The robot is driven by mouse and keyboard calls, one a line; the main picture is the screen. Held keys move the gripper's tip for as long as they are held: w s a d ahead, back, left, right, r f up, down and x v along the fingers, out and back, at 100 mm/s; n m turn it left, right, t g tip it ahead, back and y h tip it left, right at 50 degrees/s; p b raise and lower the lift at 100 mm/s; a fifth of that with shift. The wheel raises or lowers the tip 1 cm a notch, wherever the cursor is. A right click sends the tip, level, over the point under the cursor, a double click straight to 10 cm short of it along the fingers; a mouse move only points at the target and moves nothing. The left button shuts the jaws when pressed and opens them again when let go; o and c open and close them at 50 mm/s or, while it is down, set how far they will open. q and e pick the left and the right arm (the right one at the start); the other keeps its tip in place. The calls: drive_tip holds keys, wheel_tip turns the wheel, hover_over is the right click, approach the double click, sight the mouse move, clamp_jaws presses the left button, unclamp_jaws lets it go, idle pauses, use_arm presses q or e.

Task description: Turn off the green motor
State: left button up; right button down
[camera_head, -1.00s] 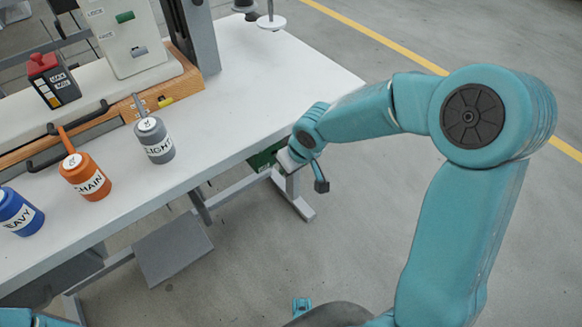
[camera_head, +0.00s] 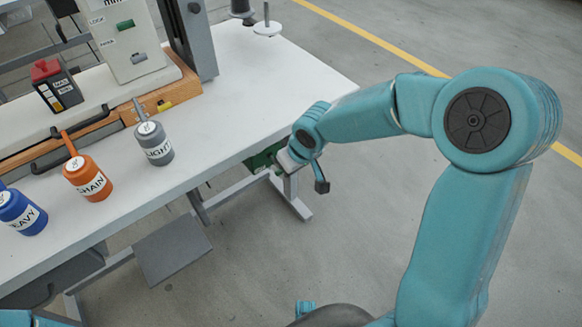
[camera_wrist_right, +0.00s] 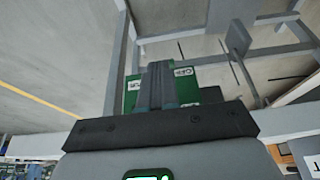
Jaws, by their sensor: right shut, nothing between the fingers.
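The green motor (camera_head: 262,158) is under the table's right front edge, partly hidden by my right gripper and the tabletop. In the right wrist view its green face (camera_wrist_right: 131,100) carries white markings on both sides of my fingers. My right gripper (camera_wrist_right: 158,70) is shut and empty, its dark fingers pressed together in front of the middle of that face. I cannot tell whether they touch it. In the head view my right gripper (camera_head: 287,160) is at the motor, its tips hidden. My left gripper is out of view.
The white table (camera_head: 265,90) holds a sewing machine (camera_head: 125,40) and blue (camera_head: 20,212), orange (camera_head: 88,180) and grey (camera_head: 155,145) labelled weights. A grey pedal (camera_head: 172,250) and table legs are below. The floor to the right is clear.

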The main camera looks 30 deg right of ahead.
drive_tip(key=s+p+v, duration=0.2)
drive_tip(key=v, duration=0.8)
drive_tip(key=shift+s+f, duration=0.1)
